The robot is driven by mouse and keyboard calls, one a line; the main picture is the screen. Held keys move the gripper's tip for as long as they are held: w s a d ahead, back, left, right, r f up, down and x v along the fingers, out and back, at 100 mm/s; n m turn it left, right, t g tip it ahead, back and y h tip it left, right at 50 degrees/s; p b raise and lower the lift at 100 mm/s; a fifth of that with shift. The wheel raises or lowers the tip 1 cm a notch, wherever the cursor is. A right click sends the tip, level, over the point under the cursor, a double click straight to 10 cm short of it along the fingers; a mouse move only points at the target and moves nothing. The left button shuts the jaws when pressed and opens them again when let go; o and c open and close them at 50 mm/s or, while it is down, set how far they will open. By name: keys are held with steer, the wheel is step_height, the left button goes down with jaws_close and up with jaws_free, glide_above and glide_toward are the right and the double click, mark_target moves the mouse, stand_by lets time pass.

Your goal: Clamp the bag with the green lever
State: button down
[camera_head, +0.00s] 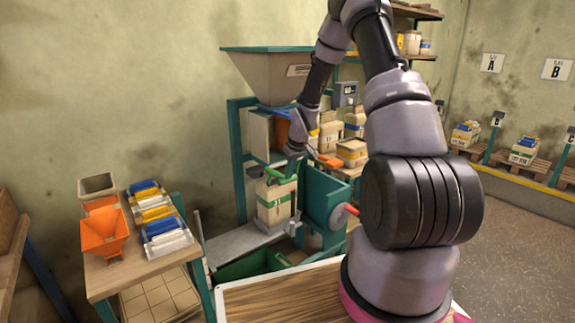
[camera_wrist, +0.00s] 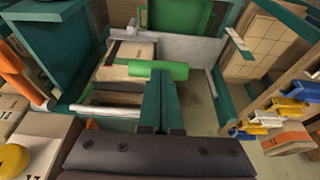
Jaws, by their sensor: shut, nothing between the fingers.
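The green lever (camera_head: 273,172) is a short green bar at the top of the bag in the head view. It shows as a green cylinder (camera_wrist: 172,70) in the wrist view, straight ahead of my fingers. My gripper (camera_head: 292,150) is shut and empty, just above the lever. Whether it touches the lever I cannot tell.
A side table (camera_head: 110,277) at the left holds an orange scoop (camera_head: 103,232) and several blue, yellow and white items. A teal panel (camera_head: 322,200) stands right of the bag. Packed bags (camera_head: 352,152) stand behind it. Pallets with bags (camera_head: 525,149) are at the far right.

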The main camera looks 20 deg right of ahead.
steer(key=shift+s+d+f, duration=0.1)
steer(key=shift+s+f, duration=0.1)
steer(key=shift+f, duration=0.9)
steer(key=shift+s+f, duration=0.15)
steer(key=shift+f, duration=0.95)
